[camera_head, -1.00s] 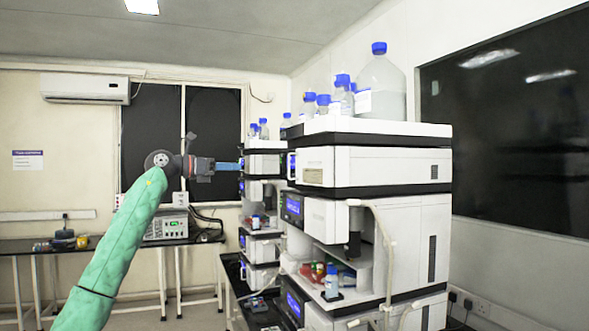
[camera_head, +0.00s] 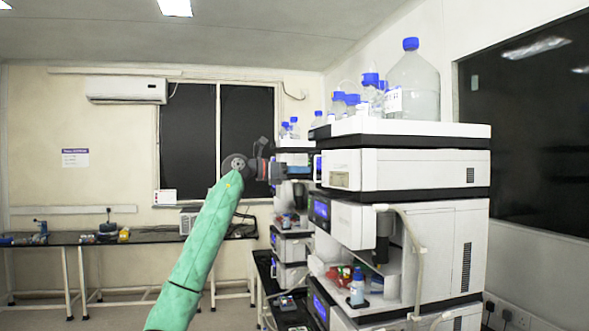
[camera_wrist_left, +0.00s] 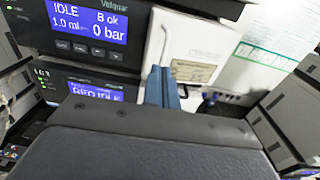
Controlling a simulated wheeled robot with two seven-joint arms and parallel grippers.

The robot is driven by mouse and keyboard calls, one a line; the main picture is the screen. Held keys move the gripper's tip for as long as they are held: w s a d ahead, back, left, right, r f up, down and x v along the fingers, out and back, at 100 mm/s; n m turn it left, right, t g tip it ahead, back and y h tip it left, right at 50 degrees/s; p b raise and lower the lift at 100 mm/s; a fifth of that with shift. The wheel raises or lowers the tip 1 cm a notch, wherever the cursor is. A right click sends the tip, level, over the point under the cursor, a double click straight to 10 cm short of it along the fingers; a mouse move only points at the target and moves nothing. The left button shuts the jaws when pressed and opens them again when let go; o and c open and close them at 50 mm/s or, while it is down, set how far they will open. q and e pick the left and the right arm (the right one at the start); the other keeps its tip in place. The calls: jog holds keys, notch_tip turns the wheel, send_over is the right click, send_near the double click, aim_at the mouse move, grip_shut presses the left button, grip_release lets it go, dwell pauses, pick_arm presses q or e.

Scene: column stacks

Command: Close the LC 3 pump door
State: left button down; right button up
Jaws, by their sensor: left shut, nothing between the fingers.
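My left gripper (camera_head: 284,172) is shut and empty, at the front of the far instrument stack (camera_head: 292,245) in the head view. In the left wrist view its blue fingertips (camera_wrist_left: 166,86) are together in front of the lower left part of a white door panel (camera_wrist_left: 190,45). I cannot tell whether they touch it. The panel carries a small label and a pale bent strip, and stands right of a pump display (camera_wrist_left: 90,24) reading "IDLE" and "0 bar". Whether this panel is ajar is unclear. The gripper body hides what lies below. My right gripper is out of view.
A large near stack (camera_head: 405,170) with bottles on top (camera_head: 412,85) stands to the right; a pale hose (camera_head: 418,260) hangs at its front. A second display (camera_wrist_left: 85,88) is under the first. A side bench (camera_head: 60,238) runs along the back wall.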

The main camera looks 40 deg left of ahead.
aim_at(323, 169)
pick_arm(q)
jog(key=shift+w+d, duration=0.4)
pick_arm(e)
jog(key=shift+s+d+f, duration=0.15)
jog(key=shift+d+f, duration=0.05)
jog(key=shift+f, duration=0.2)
pick_arm(q)
jog(key=shift+w, duration=0.1)
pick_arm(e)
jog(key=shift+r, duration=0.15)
